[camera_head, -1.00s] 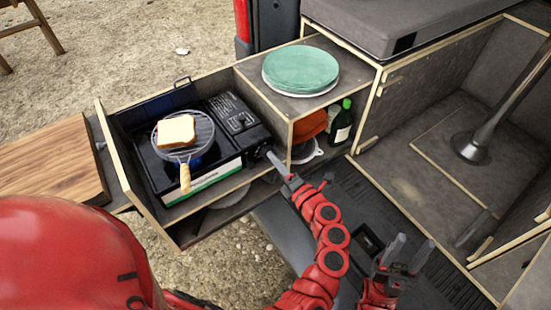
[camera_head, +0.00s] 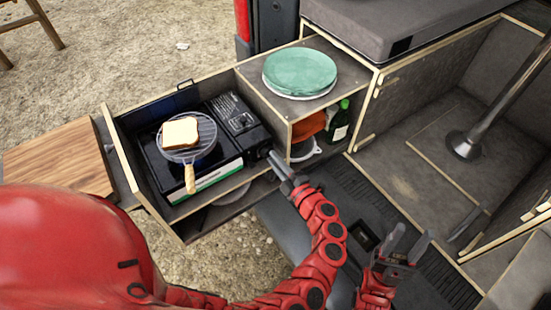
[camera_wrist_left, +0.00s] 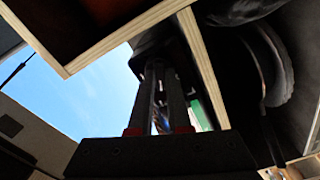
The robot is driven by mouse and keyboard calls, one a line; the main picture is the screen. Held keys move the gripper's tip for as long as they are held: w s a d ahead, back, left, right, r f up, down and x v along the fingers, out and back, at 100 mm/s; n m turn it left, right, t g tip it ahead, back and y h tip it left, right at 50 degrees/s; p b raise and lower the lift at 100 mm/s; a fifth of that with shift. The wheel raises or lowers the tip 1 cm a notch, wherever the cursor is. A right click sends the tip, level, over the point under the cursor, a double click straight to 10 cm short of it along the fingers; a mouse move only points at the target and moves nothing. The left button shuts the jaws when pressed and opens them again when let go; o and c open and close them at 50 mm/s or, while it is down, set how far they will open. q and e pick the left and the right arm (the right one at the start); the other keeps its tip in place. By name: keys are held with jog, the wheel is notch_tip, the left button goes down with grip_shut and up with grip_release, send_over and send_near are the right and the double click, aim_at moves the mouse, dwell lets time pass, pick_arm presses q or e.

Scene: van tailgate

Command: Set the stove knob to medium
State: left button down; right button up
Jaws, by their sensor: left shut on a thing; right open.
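The black camping stove (camera_head: 222,135) sits in the pulled-out drawer, with its knob end facing the right. My left gripper (camera_head: 274,157) is at that end, shut on the stove knob. The fingers and the shadow hide most of the knob, so its setting cannot be read. In the left wrist view the two fingers (camera_wrist_left: 160,90) reach up to the dark stove end and stand close together. My right gripper (camera_head: 408,243) is open and empty above the dark van floor, to the right of my left arm.
A slice of bread (camera_head: 180,132) lies on a round grill rack (camera_head: 204,148) with a wooden handle, on the stove. Green plates (camera_head: 300,72) stand on the cabinet. A green bottle (camera_head: 340,122) and an orange item (camera_head: 310,124) are in the cubby. A wooden board (camera_head: 60,162) is at left.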

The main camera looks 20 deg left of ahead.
dwell(0.5)
pick_arm(q)
jog(key=c, duration=0.9)
grip_release()
jog(key=shift+o, duration=0.2)
